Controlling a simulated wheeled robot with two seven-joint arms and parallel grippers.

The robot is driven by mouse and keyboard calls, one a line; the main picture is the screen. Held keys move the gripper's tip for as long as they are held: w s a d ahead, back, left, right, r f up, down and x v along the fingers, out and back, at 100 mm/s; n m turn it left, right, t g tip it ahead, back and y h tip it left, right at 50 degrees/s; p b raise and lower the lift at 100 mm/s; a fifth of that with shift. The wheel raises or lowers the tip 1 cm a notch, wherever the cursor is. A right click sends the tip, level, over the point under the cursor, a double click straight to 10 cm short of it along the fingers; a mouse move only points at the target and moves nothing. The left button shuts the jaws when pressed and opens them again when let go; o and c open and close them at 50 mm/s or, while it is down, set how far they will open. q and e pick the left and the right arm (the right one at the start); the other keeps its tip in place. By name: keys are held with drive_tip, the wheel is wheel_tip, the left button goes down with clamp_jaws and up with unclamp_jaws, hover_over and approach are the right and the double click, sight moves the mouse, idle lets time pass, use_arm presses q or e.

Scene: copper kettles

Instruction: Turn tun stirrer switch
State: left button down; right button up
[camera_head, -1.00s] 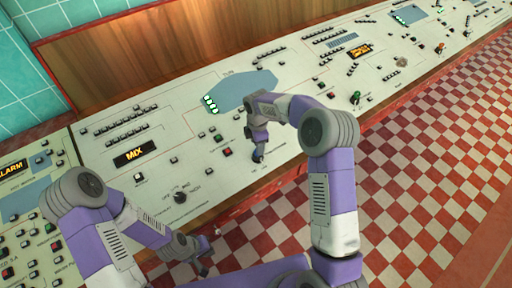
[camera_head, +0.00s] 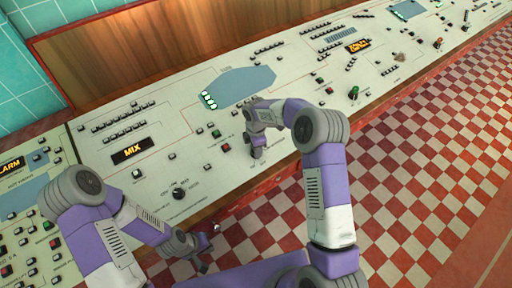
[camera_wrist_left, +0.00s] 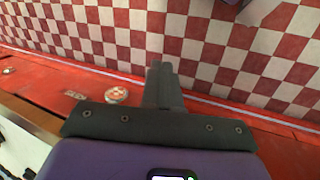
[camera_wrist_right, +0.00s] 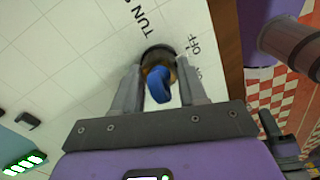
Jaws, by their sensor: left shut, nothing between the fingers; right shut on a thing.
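The tun stirrer switch shows in the right wrist view as a blue knob (camera_wrist_right: 158,88) on a dark round base set in the pale panel. Printed words "TUN" and "OFF" sit beside it, and the rest of its label is hidden. My right gripper (camera_wrist_right: 160,78) is shut on this knob, one finger on each side. In the head view my right gripper (camera_head: 257,153) reaches down to the console's front part and hides the switch. My left gripper (camera_head: 203,266) is shut and empty, low in front of the console. It also shows in the left wrist view (camera_wrist_left: 161,70).
The long sloping console (camera_head: 150,190) carries many small buttons, a lit MIX display (camera_head: 132,151) and a black rotary knob (camera_head: 179,194) left of my right gripper. A wooden board (camera_head: 180,45) stands behind. The checkered floor (camera_head: 430,150) is open at right.

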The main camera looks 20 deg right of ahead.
drive_tip(key=shift+m, duration=0.6)
drive_tip(key=shift+m+b, duration=0.5)
drive_tip(key=shift+m, duration=1.1)
drive_tip(key=shift+r+m, duration=0.1)
drive_tip(key=shift+m, duration=1.7)
drive_tip(key=shift+m+b, duration=0.35)
drive_tip(key=shift+m, duration=0.25)
drive_tip(key=o, duration=0.8)
wheel_tip(320, 180, up, 8)
drive_tip(key=shift+f+p, duration=0.2)
drive_tip(key=shift+p, duration=0.25)
